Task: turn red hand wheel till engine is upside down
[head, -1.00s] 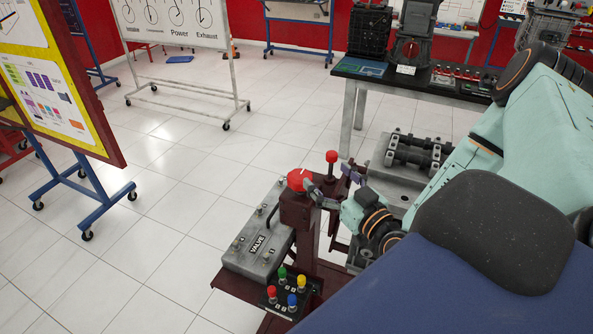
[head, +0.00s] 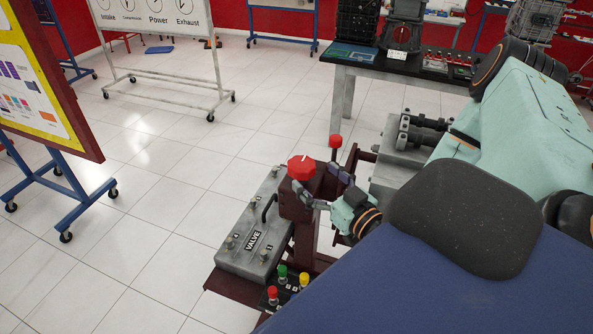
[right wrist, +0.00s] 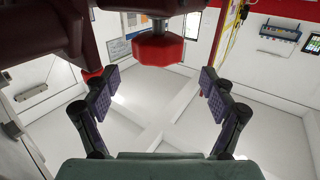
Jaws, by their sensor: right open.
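The red hand wheel (head: 301,167) is a many-sided knob on top of a dark red post in the head view. It also shows at the top of the right wrist view (right wrist: 158,50). My right gripper (head: 320,187) is open and empty just to the right of the wheel. In the right wrist view its spread fingers (right wrist: 155,82) have the wheel ahead, between and above the fingertips, with no contact seen. A grey block (head: 395,165) with dark shafts, possibly the engine, is behind the post and partly hidden by my arm. My left gripper is not seen.
A red-knobbed lever (head: 335,141) stands just behind the wheel. A table (head: 345,75) is at the back; open tiled floor lies to the left.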

